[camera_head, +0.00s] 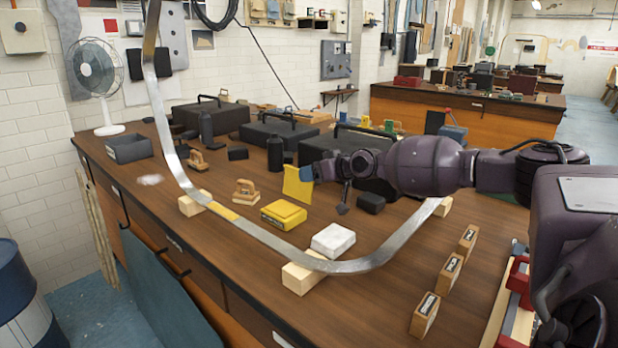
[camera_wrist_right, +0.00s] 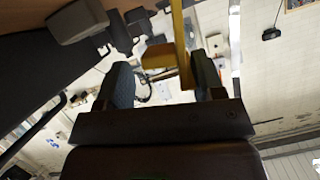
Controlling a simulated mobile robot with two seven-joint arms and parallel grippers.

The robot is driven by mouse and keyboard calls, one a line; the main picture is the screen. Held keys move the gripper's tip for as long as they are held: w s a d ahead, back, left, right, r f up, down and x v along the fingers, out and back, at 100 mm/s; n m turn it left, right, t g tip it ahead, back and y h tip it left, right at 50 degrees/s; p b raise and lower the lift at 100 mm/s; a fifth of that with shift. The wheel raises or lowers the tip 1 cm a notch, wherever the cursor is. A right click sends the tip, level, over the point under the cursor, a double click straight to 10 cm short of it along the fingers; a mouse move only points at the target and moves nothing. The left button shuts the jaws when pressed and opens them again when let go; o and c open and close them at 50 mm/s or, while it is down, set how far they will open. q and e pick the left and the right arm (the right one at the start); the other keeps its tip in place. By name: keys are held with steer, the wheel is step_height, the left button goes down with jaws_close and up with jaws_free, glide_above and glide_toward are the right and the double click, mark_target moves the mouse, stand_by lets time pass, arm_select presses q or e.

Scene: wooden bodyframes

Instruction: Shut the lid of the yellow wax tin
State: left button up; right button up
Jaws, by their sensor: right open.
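The yellow wax tin (camera_head: 284,215) sits on the wooden bench, inside the bent metal strip. Its yellow lid (camera_head: 298,188) stands up steeply at the tin's back right. My right gripper (camera_head: 308,173) reaches in from the right, with its fingertips at the lid's upper right edge; I cannot tell whether they touch it. In the right wrist view, my gripper (camera_wrist_right: 164,80) has its two fingers apart. The lid (camera_wrist_right: 181,42) shows there as a narrow yellow bar beyond the fingers, beside the yellow tin body (camera_wrist_right: 158,56). My left gripper is not in view.
The metal strip (camera_head: 330,266) curves around the tin's front on wooden blocks (camera_head: 300,279). A white block (camera_head: 333,240) lies to the tin's right. Black cases (camera_head: 276,140) and bottles (camera_head: 275,154) are behind. Small wooden boxes (camera_head: 448,275) stand at right.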

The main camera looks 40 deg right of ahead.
steer(key=shift+w+f, duration=0.25)
steer(key=shift+w, duration=0.2)
jaws_close()
steer(key=shift+a+r, duration=0.15)
stand_by(0.8)
